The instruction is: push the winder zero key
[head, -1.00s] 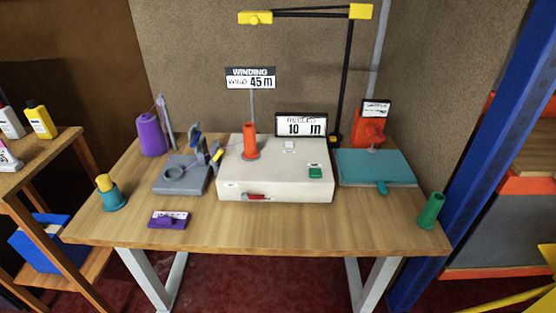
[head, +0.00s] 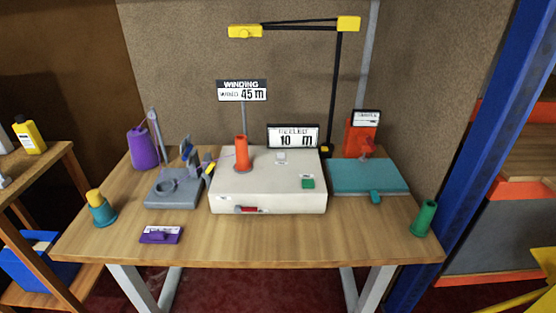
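The winder is a cream box (head: 268,201) in the middle of the table. On its top are a white key (head: 281,156) near the back and a green key (head: 307,183) at the right front; I cannot read a label on either. An orange cone (head: 241,154) stands on its left part, and a red lever (head: 248,209) is on its front face. The counter display (head: 293,137) behind the box reads 10 m. A sign (head: 241,91) on a post reads "WINDING" and 45 m. Neither of my grippers is in view.
A purple cone (head: 143,148), a grey stand (head: 172,191) and a purple block (head: 160,235) are left of the winder. A teal board (head: 365,178) and a green cone (head: 424,217) are right. A lamp arm (head: 333,95) rises behind.

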